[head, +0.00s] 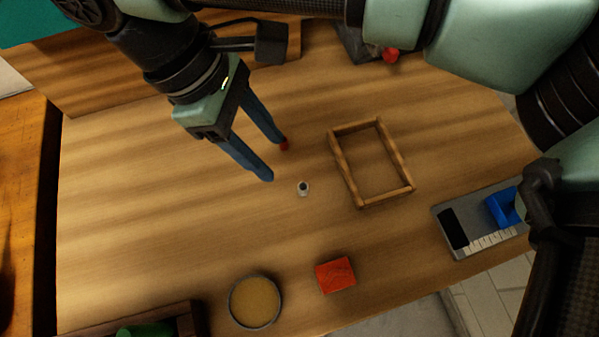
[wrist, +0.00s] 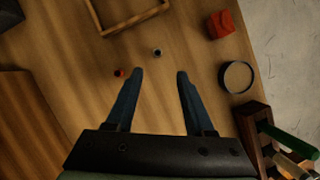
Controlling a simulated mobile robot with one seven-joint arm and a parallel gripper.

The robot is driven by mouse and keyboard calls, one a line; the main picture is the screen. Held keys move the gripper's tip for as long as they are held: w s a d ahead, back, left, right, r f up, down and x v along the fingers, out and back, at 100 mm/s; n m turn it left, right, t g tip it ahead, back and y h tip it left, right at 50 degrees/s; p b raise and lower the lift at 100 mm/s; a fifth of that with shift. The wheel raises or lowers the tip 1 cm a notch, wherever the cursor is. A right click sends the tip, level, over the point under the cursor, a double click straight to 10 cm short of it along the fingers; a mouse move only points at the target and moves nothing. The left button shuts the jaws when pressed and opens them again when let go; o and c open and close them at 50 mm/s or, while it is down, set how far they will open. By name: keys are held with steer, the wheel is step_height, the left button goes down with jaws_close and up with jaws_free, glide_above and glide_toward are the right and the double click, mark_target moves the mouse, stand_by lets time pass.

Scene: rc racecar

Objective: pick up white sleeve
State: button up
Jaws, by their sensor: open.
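The white sleeve (head: 303,188) is a tiny pale ring with a dark hole, standing on the wooden table. In the wrist view the sleeve (wrist: 157,52) lies beyond the fingertips, roughly between their lines. My gripper (head: 276,162) is open, its two blue fingers pointing down toward the table, to the left of and apart from the sleeve. In the wrist view my gripper (wrist: 160,72) has nothing between its fingers. A small red piece (head: 284,145) shows by the far fingertip, and in the wrist view the red piece (wrist: 120,72) is beside the left fingertip.
A wooden frame (head: 343,168) lies right of the sleeve. A red block (head: 335,275) and a round dish (head: 232,311) sit near the front edge. A grey tray (head: 474,208) with a blue piece is at right. A wooden box (head: 187,318) holds something green. Table around the sleeve is clear.

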mark_target(306, 191)
steer(key=x, duration=0.5)
steer(key=b+x, duration=0.1)
steer(key=x, duration=0.5)
steer(key=shift+w+f, duration=0.2)
steer(key=shift+f, duration=0.05)
jaws_close()
